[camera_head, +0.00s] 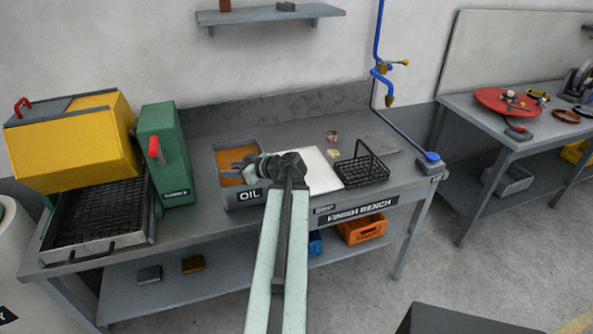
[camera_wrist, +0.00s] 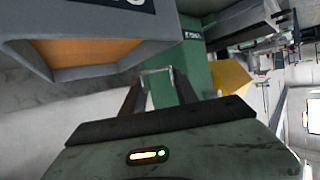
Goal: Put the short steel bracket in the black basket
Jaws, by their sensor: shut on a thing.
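My gripper (camera_head: 238,167) is above the oil tray (camera_head: 241,198), its fingers pointing left in the head view. In the wrist view my gripper (camera_wrist: 158,84) is shut on a small pale metal piece, the short steel bracket (camera_wrist: 156,71), held between the fingertips. The bracket cannot be made out clearly in the head view. The black basket (camera_head: 365,174), a wire one with a raised handle, stands on the right part of the bench, apart from my gripper. A pale mat lies between the tray and the basket, partly hidden by my arm.
A green machine (camera_head: 166,155) with a red lever and a yellow-hooded unit (camera_head: 73,141) stand left of the tray. Small copper-coloured pieces (camera_head: 333,136) lie behind the basket. A blue pipe with a tap (camera_head: 382,75) rises at the bench's back right.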

